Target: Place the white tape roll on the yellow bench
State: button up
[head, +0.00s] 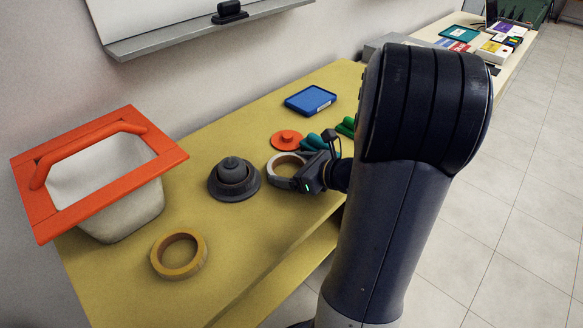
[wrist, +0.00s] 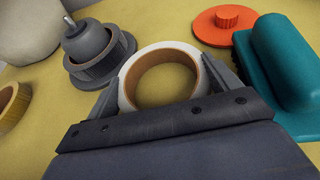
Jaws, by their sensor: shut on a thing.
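The white tape roll (head: 275,164) with a brown inner core is at my gripper (head: 283,172) over the yellow bench (head: 215,282). In the wrist view the white tape roll (wrist: 129,75) sits between the two grey fingers of my gripper (wrist: 162,88), and the fingers are shut on its sides. The roll lies flat, on or just above the yellow surface; I cannot tell whether it touches. The near part of the roll is hidden by the gripper body in the wrist view.
A dark grey domed object (head: 233,178) is close left of the roll. An orange disc (head: 287,139) and teal object (head: 320,142) are close behind and right. A yellow tape roll (head: 179,254), an orange-rimmed bin (head: 120,205) and a blue tray (head: 310,100) also stand on the bench.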

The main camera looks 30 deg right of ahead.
jog(key=o, duration=0.9)
jog(key=shift+f, duration=0.1)
jog(key=shift+c, duration=0.2)
jog(key=shift+r, duration=0.2)
jog(key=p+v, duration=0.2)
jog(key=v, duration=1)
